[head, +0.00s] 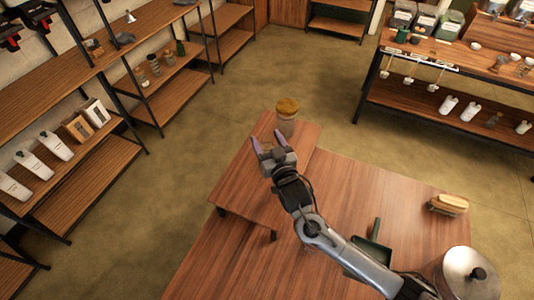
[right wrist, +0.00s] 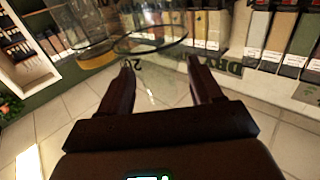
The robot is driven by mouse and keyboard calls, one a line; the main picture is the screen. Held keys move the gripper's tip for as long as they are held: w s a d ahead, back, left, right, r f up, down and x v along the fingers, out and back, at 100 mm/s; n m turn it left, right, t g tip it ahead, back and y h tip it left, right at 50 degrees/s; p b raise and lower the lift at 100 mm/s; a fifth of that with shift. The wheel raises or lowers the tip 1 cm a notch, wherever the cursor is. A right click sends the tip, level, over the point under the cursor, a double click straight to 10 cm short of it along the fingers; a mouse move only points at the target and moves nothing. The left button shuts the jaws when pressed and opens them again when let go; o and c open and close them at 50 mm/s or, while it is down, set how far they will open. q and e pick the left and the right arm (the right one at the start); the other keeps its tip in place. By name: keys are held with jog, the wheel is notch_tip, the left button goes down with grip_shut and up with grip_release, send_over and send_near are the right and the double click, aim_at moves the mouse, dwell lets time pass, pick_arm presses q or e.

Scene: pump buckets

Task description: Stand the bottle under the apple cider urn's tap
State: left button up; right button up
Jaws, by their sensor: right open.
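A round vessel (head: 287,118) with an amber-brown top and a greyish lower part stands at the far end of the raised wooden stand (head: 240,185). I cannot tell whether it is the bottle or the urn, and no tap shows. My right gripper (head: 268,148) is open just on the near side of it, its fingers pointing towards the back. In the right wrist view, a clear glass body with a dark rim (right wrist: 150,45) shows beyond my open fingers (right wrist: 160,75), with an amber patch (right wrist: 92,45) at its left. Contact cannot be made out. My left gripper is not in view.
A metal pot (head: 468,282) with a black knob stands at the table's lower right. A brush (head: 449,204) and a dark green scoop (head: 372,252) lie nearby. Shelves (head: 85,165) line the left, and a stocked counter (head: 470,65) stands back right.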

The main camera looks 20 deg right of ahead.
jog(key=shift+w, duration=0.1)
grip_shut()
dwell(0.4)
